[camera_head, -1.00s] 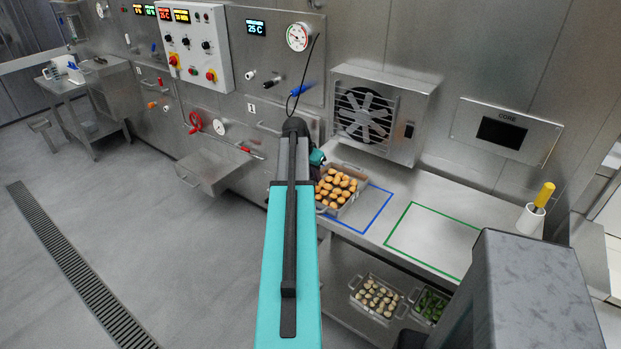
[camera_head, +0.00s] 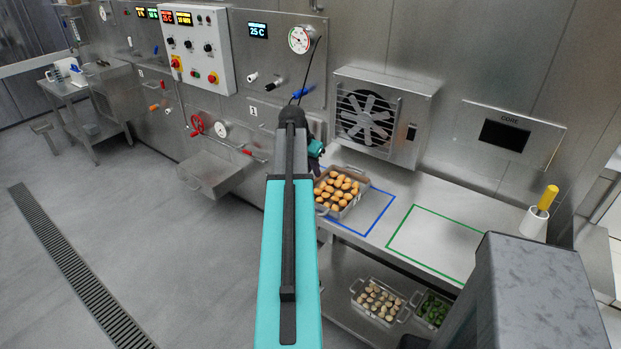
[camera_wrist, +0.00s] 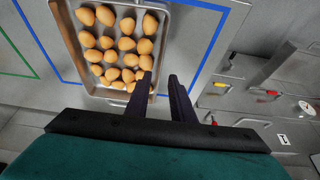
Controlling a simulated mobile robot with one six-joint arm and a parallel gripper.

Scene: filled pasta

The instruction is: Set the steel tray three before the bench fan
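A steel tray (camera_head: 347,209) of golden-brown pieces stands on the bench inside the blue outline, in front of the bench fan (camera_head: 366,118). No number shows on the tray. In the wrist view the tray (camera_wrist: 97,87) lies at top left, blue lines on both sides of it. My gripper (camera_wrist: 160,77) is open, its two dark fingers apart with nothing held between them. Its left finger overlaps the tray's right wall in the picture; I cannot tell whether they touch. In the head view my gripper (camera_head: 314,158) is at the tray's far left, partly hidden by my arm.
A green outline (camera_head: 440,240) on the bench to the right is empty. On the lower shelf stand a tray of pale pieces (camera_head: 379,303) and a container of green pieces (camera_head: 430,310). A white holder with a yellow-handled tool (camera_head: 535,222) is at the bench's right end.

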